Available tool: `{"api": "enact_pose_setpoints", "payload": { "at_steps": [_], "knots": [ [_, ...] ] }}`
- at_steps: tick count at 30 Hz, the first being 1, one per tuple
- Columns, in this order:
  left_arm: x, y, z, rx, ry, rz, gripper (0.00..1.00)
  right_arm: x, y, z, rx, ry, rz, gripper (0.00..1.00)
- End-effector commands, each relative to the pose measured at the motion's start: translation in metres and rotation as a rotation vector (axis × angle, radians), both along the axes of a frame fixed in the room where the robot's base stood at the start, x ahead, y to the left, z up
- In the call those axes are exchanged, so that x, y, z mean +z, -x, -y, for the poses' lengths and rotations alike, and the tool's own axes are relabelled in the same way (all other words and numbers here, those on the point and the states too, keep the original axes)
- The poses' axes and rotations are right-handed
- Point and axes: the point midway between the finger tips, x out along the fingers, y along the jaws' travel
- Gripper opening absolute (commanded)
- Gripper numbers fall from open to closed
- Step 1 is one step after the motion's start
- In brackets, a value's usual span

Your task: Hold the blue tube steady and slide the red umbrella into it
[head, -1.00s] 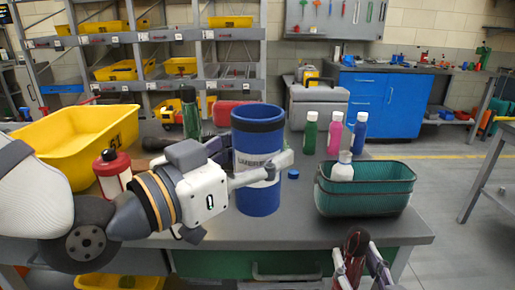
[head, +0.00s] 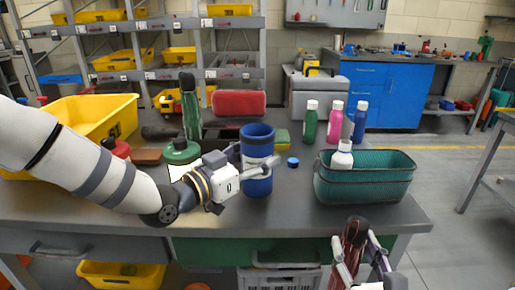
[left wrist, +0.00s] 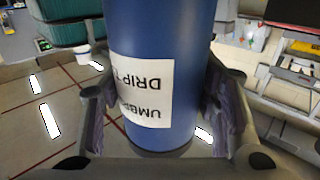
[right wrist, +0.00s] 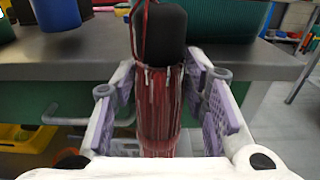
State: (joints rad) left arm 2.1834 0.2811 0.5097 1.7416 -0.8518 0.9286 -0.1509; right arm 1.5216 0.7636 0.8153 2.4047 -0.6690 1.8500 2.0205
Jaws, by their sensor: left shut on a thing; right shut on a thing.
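The blue tube (head: 257,184) is upright over the grey table in the head view, with a dark band near its open top and a white label. My left gripper (head: 262,168) is shut around its side. In the left wrist view the tube (left wrist: 190,50) fills the space between the fingers. The folded red umbrella (head: 352,245), with a black end upward, is at the lower right, in front of the table edge. My right gripper (head: 360,262) is shut on it; the right wrist view shows the umbrella (right wrist: 158,110) between the purple pads. Its lower end is hidden.
A teal basket (head: 365,190) with a white bottle stands right of the tube. Behind it are green, pink and blue bottles (head: 335,125). A small blue cap (head: 293,162) lies between. A yellow bin (head: 90,125) and a green-topped container (head: 182,152) are at the left.

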Motion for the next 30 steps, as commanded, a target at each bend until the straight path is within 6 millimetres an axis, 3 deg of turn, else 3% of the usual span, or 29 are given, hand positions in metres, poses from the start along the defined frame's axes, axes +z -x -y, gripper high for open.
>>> {"api": "enact_pose_setpoints", "payload": {
  "at_steps": [5, 23, 24, 25, 26, 30],
  "knots": [
    [-0.011, 0.000, 0.000, 0.000, -0.001, 0.001, 0.25, 0.001, 0.000, 0.000, 0.000, -0.001, 0.002, 0.00],
    [-0.020, 0.000, 0.000, 0.000, 0.000, 0.000, 0.25, -0.006, 0.000, 0.000, 0.000, -0.001, -0.010, 0.00],
    [-0.021, 0.000, 0.000, 0.000, 0.000, 0.000, 0.57, -0.006, 0.000, 0.000, 0.000, -0.001, -0.010, 0.00],
    [-0.020, 0.000, 0.000, 0.000, 0.000, 0.000, 0.64, -0.006, 0.000, 0.000, 0.000, -0.001, -0.009, 0.00],
    [-0.020, 0.000, 0.000, 0.000, -0.001, 0.001, 0.69, -0.005, 0.000, 0.000, 0.000, -0.001, -0.009, 0.00],
    [-0.020, 0.000, 0.000, 0.000, 0.000, 0.001, 0.69, -0.005, 0.000, 0.000, 0.000, -0.001, -0.008, 0.00]
  ]
}}
